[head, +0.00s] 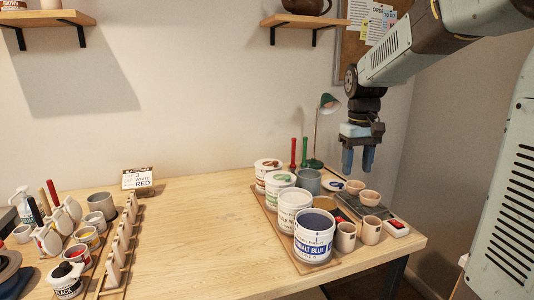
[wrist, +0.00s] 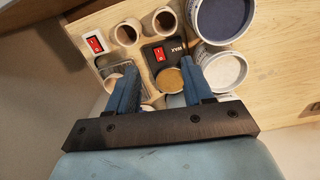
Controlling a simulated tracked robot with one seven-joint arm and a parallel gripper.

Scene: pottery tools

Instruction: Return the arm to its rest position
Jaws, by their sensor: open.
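My gripper (head: 358,160) hangs from my arm at the right of the head view, fingers pointing down. It is above the back right part of the table, over the small cups, and looks clear of them. In the wrist view my gripper (wrist: 158,92) has its two blue fingers spread apart with nothing held between them. Below and beyond the fingers I see a round tan-topped pot (wrist: 169,80) and a dark box with a red switch (wrist: 160,54).
The wooden table (head: 190,220) is clear in its middle. A green lamp (head: 328,104) stands behind. Bottles and jars (head: 75,255) crowd the left. Shelves (head: 300,20) hang above.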

